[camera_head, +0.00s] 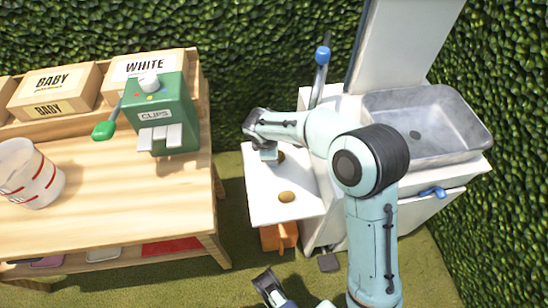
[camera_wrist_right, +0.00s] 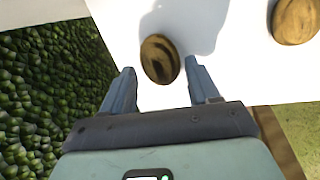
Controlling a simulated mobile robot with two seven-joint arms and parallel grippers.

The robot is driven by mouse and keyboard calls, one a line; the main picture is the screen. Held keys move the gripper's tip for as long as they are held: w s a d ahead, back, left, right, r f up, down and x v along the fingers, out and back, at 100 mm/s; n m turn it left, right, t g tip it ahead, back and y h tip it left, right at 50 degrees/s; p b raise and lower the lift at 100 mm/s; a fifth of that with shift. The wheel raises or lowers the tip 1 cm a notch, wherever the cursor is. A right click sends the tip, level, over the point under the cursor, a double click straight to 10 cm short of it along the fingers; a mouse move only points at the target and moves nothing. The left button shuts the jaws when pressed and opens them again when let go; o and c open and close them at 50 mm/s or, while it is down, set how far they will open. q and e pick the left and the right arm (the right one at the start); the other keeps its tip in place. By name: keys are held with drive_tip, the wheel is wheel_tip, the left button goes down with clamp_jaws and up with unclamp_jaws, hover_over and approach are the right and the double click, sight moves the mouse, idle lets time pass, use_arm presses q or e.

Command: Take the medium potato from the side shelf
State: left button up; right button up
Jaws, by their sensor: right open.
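Two brown potatoes lie apart on the white side shelf (camera_head: 262,207). One potato (camera_head: 281,155) is at the back, partly hidden by my right gripper (camera_head: 269,154); the other potato (camera_head: 286,197) is nearer the front edge. In the right wrist view my right gripper (camera_wrist_right: 160,72) is open and empty, its fingers on either side of one potato (camera_wrist_right: 160,58), which lies between and just beyond the tips. The other potato (camera_wrist_right: 296,20) is at the upper right, cut by the frame. I cannot tell which is medium. My left gripper (camera_head: 268,285) shows partly at the bottom.
A metal sink (camera_head: 430,125) stands right of the shelf. A wooden table (camera_head: 100,205) at left holds a green clips dispenser (camera_head: 160,115), a striped white bucket (camera_head: 28,172) and labelled boxes. A grass gap separates table and shelf. Hedges stand behind.

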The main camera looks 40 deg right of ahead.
drive_tip(key=x, duration=0.2)
drive_tip(key=shift+w+f+b, duration=0.1)
drive_tip(key=shift+f+b, duration=0.2)
drive_tip(key=shift+f, duration=0.1)
drive_tip(key=c, duration=0.7)
drive_tip(key=shift+c, duration=0.2)
